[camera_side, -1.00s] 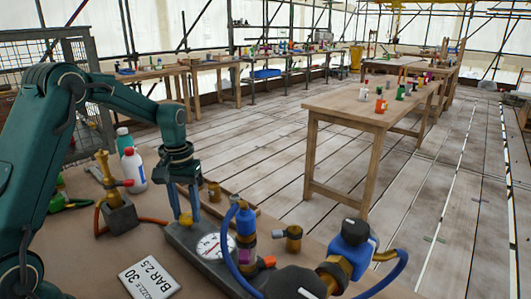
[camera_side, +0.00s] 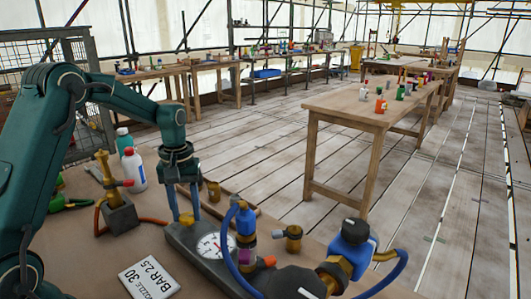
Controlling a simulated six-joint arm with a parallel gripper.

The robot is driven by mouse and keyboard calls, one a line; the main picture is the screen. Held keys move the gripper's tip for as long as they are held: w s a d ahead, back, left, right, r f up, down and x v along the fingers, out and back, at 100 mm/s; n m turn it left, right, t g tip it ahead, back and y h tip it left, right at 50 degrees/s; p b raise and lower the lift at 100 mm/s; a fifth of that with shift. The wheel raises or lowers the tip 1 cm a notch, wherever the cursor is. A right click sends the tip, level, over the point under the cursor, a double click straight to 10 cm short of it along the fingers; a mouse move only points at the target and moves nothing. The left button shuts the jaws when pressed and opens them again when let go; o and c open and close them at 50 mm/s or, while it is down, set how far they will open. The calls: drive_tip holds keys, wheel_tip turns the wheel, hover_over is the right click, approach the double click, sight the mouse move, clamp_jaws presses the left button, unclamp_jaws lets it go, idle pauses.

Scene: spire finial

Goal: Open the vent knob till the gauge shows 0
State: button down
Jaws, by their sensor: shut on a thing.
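The gauge (camera_side: 213,246) is a white round dial on the grey block at the bottom middle. Its needle is too small to read surely. My gripper (camera_side: 185,218) points down over the far left end of the grey block (camera_side: 180,236), just behind the gauge. Its two blue fingers are shut on the vent knob, which is small and mostly hidden between the fingertips. A blue and brass fitting (camera_side: 245,222) with a purple ring stands right of the gauge.
A white card (camera_side: 148,277) reading "BAR 2.5, NOZZLE 30" lies in front.

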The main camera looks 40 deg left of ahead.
sight(188, 215)
drive_tip(key=shift+c, duration=2.2)
unclamp_jaws()
drive_tip(key=shift+r, duration=2.6)
drive_tip(key=shift+w+d+r, duration=0.1)
drive_tip(key=shift+d, duration=0.05)
drive_tip(key=s+d+r+m+t, duration=0.3)
drive_tip(key=s+d+r+m, duration=0.15)
drive_tip(key=d+r, duration=0.45)
drive_tip(key=s+d+f+m+t, duration=0.1)
drive_tip(key=s+d+f+m, duration=0.1)
drive_tip(key=s, duration=0.3)
drive_tip(key=s+d+f+m+t, duration=0.1)
drive_tip(key=s+d+m, duration=0.1)
drive_tip(key=s, duration=0.3)
drive_tip(key=shift+d+f+m+t, duration=0.2)
drive_tip(key=shift+f+m+t, duration=0.1)
drive_tip(key=shift+f+m, duration=0.15)
